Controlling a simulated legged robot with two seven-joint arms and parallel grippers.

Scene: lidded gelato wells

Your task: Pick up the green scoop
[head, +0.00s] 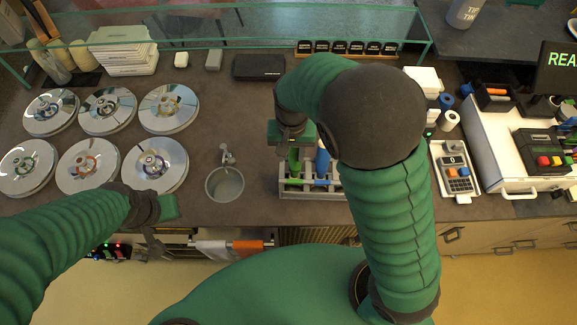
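The green scoop (293,163) stands with its handle up in a grey rack (311,195) at the counter's front, right of the middle. A blue scoop (322,165) stands just to its right in the same rack. My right gripper (292,147) points down directly over the green scoop's handle, at its top end. The hand hides the fingertips, so I cannot tell whether they touch or grip the handle. My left gripper (165,228) is open and empty in front of the counter's edge, left of the rack.
Several round lidded wells (154,165) fill the left counter. A metal dipper well (224,184) with a tap stands left of the rack. A glass guard (230,45) runs along the back. A card terminal (456,172) and a cash drawer (510,150) are on the right.

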